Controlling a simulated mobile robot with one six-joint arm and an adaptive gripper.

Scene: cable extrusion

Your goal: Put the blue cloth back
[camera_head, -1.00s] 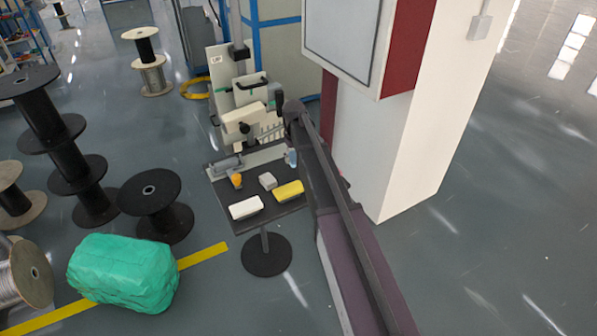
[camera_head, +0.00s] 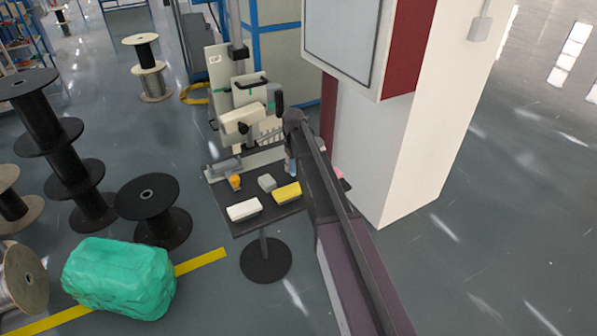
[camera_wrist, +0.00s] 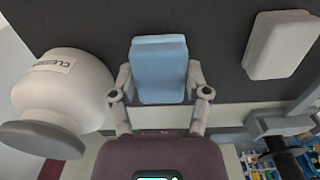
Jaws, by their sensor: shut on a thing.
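The blue cloth (camera_wrist: 158,70) is a folded, light blue block in the middle of the wrist view. My gripper (camera_wrist: 159,84) is shut on it, with one finger at each side. In the wrist view a dark tabletop (camera_wrist: 215,30) lies behind the cloth. I cannot tell whether the cloth touches it. In the head view my arm hides most of the gripper, and only a small bluish patch shows beside the arm over the right side of the dark small table (camera_head: 258,222).
A white block (camera_head: 243,209), a yellow block (camera_head: 287,193), a grey block (camera_head: 267,183) and an orange item (camera_head: 235,182) are on the table. The wrist view shows a white cleaner bottle (camera_wrist: 62,90) close to the left finger. A white pillar (camera_head: 395,160) stands right of my arm.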

